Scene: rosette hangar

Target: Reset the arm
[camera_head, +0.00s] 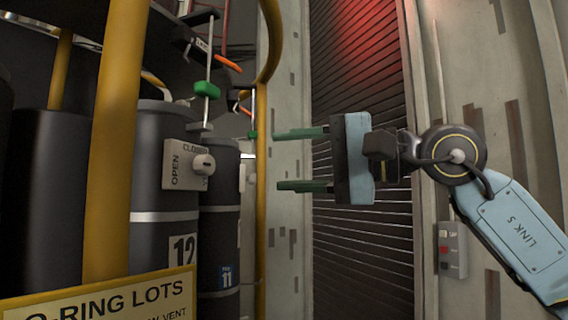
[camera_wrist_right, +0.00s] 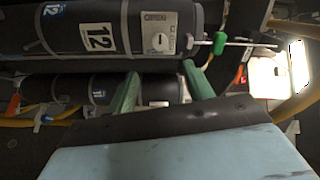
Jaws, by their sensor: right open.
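My right gripper (camera_head: 302,160) is in the middle of the head view. Its two green fingers point left and stand apart, with nothing between them. The light blue arm link marked "LINK 5" (camera_head: 522,240) is mine and comes in from the right. In the right wrist view the open fingers (camera_wrist_right: 157,88) point toward the dark cylinders. My left gripper does not show in either view.
Dark cylinders numbered 12 (camera_head: 165,215) and 11 (camera_head: 220,220) stand at left behind a yellow rail (camera_head: 112,140). An OPEN/CLOSED switch plate (camera_head: 180,166) is on cylinder 12. A sign (camera_head: 100,300) is at lower left. A slatted shutter (camera_head: 365,250) is behind the gripper.

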